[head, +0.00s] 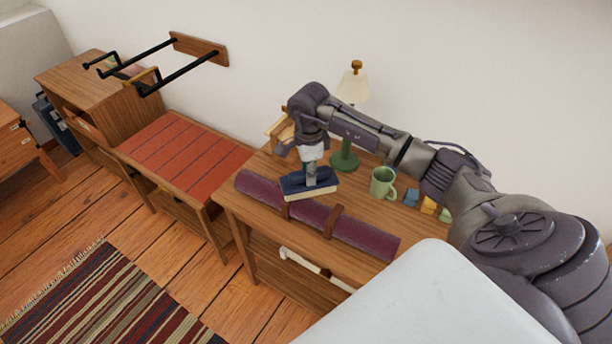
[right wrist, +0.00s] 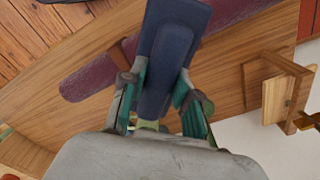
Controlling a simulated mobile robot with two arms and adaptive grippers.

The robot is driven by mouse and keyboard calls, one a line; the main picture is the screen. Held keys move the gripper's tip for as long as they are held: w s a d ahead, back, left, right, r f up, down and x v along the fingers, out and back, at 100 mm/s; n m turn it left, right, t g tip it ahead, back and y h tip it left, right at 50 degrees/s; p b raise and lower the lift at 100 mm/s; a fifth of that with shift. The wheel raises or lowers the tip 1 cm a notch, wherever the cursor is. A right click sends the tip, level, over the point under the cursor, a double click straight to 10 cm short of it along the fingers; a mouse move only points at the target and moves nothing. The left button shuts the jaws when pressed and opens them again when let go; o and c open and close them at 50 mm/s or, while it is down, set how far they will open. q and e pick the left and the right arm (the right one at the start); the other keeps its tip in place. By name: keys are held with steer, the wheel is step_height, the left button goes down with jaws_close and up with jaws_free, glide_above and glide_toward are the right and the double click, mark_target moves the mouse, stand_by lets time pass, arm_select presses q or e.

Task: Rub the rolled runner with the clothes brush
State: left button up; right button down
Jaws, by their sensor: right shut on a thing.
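The rolled runner (head: 351,232) is a long dark maroon roll with brown straps, lying along the front of the wooden table (head: 237,206). It also shows in the right wrist view (right wrist: 88,80), partly hidden behind the brush. The clothes brush (head: 296,183) has a dark blue back and pale bristles facing down. My right gripper (head: 313,170) is shut on it, and it also shows around the brush in the right wrist view (right wrist: 160,95). The brush is at the roll's back edge, left of its middle; whether it touches the roll I cannot tell. My left gripper is not in view.
A green mug (head: 383,183), small coloured items (head: 428,206) and a green-based lamp (head: 345,154) stand behind the roll. A wooden holder (head: 281,128) is at the back left. A bench with a red slatted top (head: 180,152) adjoins the table's left.

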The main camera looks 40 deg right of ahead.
steer(key=shift+r+p, duration=0.45)
steer(key=shift+r, duration=0.7)
